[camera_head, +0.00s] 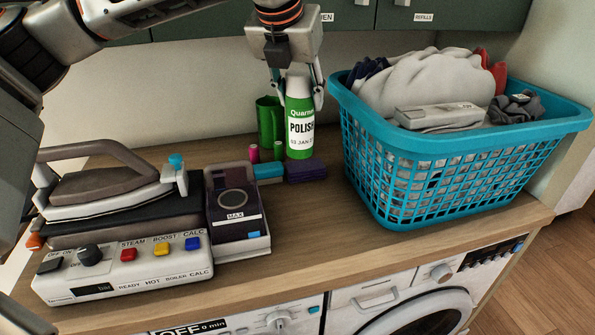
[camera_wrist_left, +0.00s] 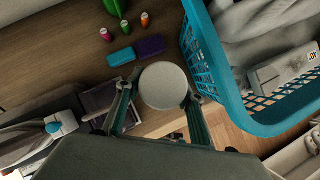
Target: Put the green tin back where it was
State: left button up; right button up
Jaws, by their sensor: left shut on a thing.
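The green tin (camera_head: 299,118) has a white cap and a white POLISH label and looks upright. My left gripper (camera_head: 298,92) comes down from above and is shut on its upper part. In the left wrist view the round pale top (camera_wrist_left: 163,86) of the tin sits between the fingers (camera_wrist_left: 160,108). The tin appears held above the counter (camera_head: 300,215), overlapping the purple block (camera_head: 306,173) in the head view. Its base seems clear of the surface, but the gap is hard to judge. My right gripper is not in view.
A blue basket (camera_head: 420,180) of laundry stands close to the right. A blue block (camera_head: 268,171), small spools (camera_head: 253,153) and a green container (camera_head: 267,120) lie behind. A steam iron station (camera_head: 130,268) and a MAX-labelled box (camera_head: 237,215) stand left. The counter's front middle is bare.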

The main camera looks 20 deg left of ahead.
pick_arm(q)
notch_tip(320, 180, down, 17)
jog(key=shift+r+b, duration=0.15)
jog(key=shift+b, duration=0.2)
jog(key=shift+f, duration=0.2)
jog(key=o, duration=1.3)
jog(key=shift+s, duration=0.1)
jog(key=shift+r, duration=0.1)
